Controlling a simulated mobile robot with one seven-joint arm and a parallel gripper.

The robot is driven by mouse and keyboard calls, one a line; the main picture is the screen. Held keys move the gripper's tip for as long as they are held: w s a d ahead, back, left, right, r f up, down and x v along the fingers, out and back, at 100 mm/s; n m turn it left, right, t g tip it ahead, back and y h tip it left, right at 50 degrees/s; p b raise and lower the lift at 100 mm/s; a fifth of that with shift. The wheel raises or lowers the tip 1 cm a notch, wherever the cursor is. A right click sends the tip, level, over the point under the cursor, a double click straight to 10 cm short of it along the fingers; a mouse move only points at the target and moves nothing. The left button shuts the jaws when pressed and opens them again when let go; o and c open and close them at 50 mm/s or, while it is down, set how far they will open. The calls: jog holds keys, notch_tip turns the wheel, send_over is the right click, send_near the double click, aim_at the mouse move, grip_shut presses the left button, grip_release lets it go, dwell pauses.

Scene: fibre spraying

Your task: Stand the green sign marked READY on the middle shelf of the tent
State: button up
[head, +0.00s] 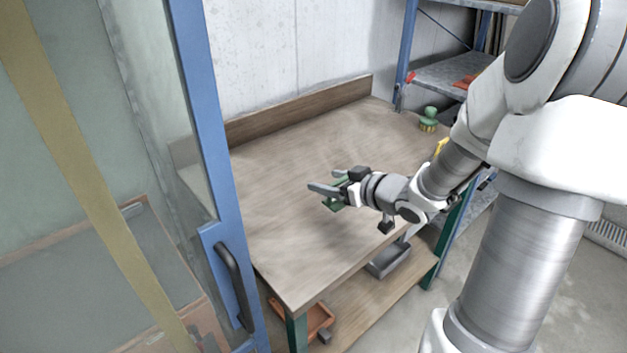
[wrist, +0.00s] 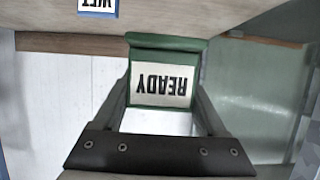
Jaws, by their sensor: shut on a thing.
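The green sign (wrist: 162,84) is between the fingers of my gripper (wrist: 164,100) in the wrist view. Its white face reads READY, upside down in that picture. In the head view my gripper (head: 326,189) is shut on the sign (head: 334,204) above the wooden bench, with only a small green part of it showing. A glazed enclosure with a blue frame (head: 203,110) stands at the left of the head view. I cannot tell whether it is the tent, and no middle shelf can be made out.
The wooden bench (head: 285,240) has a broad clear top. A green-handled brush (head: 428,119) stands at its far right. Behind it is a blue-posted rack (head: 403,55). An orange tray (head: 318,316) lies below. A blue-edged WET sign (wrist: 98,7) shows in the wrist view.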

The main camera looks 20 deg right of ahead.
jog(key=shift+s+d+r, duration=0.1)
jog(key=shift+d+r, duration=0.15)
jog(key=shift+r, duration=0.1)
jog(key=w+a+m+t+h+p, duration=0.1)
jog(key=w+a+m+h+p, duration=0.2)
jog(key=w+a, duration=0.5)
jog(key=shift+a+f+m+h, duration=0.45)
jog(key=shift+m+h, duration=0.25)
jog(key=shift+h, duration=0.3)
